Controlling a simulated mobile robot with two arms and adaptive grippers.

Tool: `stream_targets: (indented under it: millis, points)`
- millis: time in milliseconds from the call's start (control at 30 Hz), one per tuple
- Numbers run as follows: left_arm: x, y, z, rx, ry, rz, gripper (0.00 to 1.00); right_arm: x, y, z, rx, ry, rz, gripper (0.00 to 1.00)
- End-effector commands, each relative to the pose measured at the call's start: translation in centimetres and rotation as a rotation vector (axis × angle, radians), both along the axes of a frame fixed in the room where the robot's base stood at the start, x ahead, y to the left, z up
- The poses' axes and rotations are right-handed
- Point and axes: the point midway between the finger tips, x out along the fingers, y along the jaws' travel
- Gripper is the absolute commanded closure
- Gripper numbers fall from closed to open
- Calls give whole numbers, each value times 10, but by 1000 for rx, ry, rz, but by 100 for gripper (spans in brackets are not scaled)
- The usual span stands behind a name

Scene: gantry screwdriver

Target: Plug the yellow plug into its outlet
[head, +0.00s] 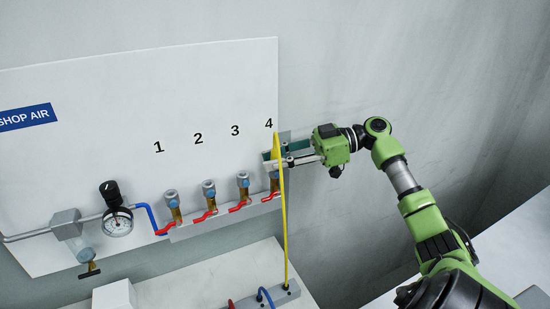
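The yellow hose (284,225) rises from a grey block on the bench, bends over at the top near the number 4, and comes back down to my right gripper (274,160). The gripper's fingers reach in from the right and close around the hose end, where the yellow plug is; the fingers and the hose largely hide the plug. The outlet under number 4 (274,182) is directly below the fingertips. Whether the plug is seated in it or just above it, I cannot tell. My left gripper is out of view.
Outlets 1 (172,197), 2 (209,189) and 3 (243,181) stand to the left, with red levers below. A gauge (118,222) and a blue pipe (148,215) are further left on the white panel (90,130). Other hoses (264,293) meet the grey block (279,297).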

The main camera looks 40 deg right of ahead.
Motion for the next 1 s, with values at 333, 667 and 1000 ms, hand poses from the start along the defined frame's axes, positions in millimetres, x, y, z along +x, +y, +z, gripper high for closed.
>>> stream_targets:
  millis: [333,667,1000]
  points:
    - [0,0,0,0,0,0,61,2,-2,3,1,-6,-10,68]
    - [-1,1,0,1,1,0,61,-7,-16,6,1,-6,-15,68]
    - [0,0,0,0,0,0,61,-49,-71,19,0,-4,-11,68]
